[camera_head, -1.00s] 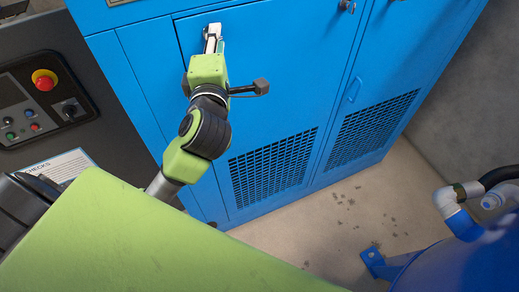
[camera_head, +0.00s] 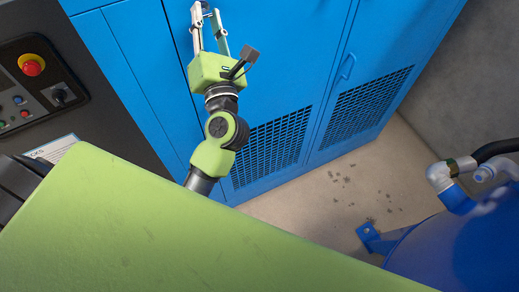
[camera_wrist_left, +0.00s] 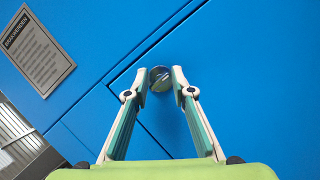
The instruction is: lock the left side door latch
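The left side door latch (camera_wrist_left: 160,79) is a small round metal knob near a corner of the blue cabinet door (camera_wrist_left: 235,70). In the left wrist view it lies between the fingertips of my left gripper (camera_wrist_left: 159,75). The fingers are spread with one on each side of it; I cannot tell whether they touch it. In the head view my left gripper (camera_head: 206,15) reaches up to the door (camera_head: 280,60) near the top edge, where the latch is hard to make out. The latch's exact turn is unclear. My right gripper is not in view.
A dark control panel (camera_head: 45,85) with a red emergency button (camera_head: 32,65) is at the left. A blue tank (camera_head: 460,245) with pipes stands at the lower right. The floor (camera_head: 320,200) between is clear except for dark specks. A grey label plate (camera_wrist_left: 37,50) is on the cabinet.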

